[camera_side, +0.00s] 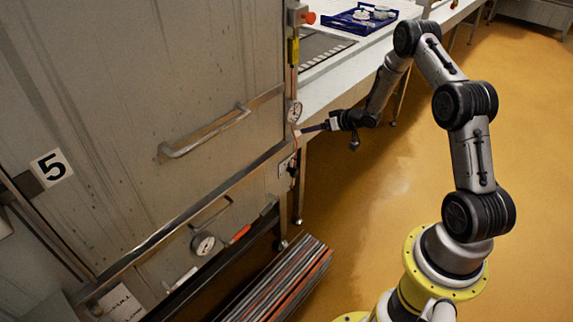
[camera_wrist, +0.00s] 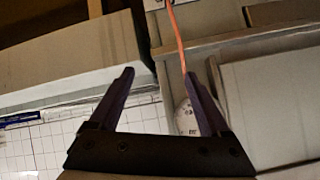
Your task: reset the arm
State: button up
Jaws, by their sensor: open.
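My gripper (camera_side: 316,128) is at the end of my arm, close to the right edge of the steel cabinet with the number 5. In the side view it points left, near a round gauge (camera_side: 294,111) on that edge. In the wrist view the two dark fingers of my gripper (camera_wrist: 160,82) stand apart with nothing held between them. A pale round gauge (camera_wrist: 186,118) shows partly behind the right finger. I cannot tell whether the fingertips touch the cabinet edge.
The cabinet door (camera_side: 120,110) has a bar handle (camera_side: 205,133). A white counter (camera_side: 345,86) carries a blue tray (camera_side: 345,24) with pale items. A stack of long slats (camera_side: 285,285) lies low beside the cabinet. An orange cable (camera_wrist: 175,38) hangs ahead. The yellow floor (camera_side: 530,150) is clear at right.

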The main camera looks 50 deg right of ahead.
jog(key=s+a+r+n+g+h, duration=0.1)
jog(key=s+a+r+h, duration=0.3)
jog(key=r, duration=0.8)
jog(key=s+a+r+g, duration=0.1)
jog(key=s+a+r, duration=0.35)
jog(key=r, duration=0.75)
jog(key=s+a+r+g+y, duration=0.1)
jog(key=s+a, duration=0.5)
jog(key=s, duration=0.3)
jog(key=s+a+r+n+g+y, duration=0.1)
jog(key=s+a+r, duration=0.1)
jog(key=s+a, duration=0.3)
jog(key=s+a+r+n+g+y, duration=0.1)
jog(key=s+a, duration=0.5)
jog(key=s, duration=0.6)
jog(key=shift+s+a+r+y, duration=0.3)
jog(key=shift+a, duration=0.05)
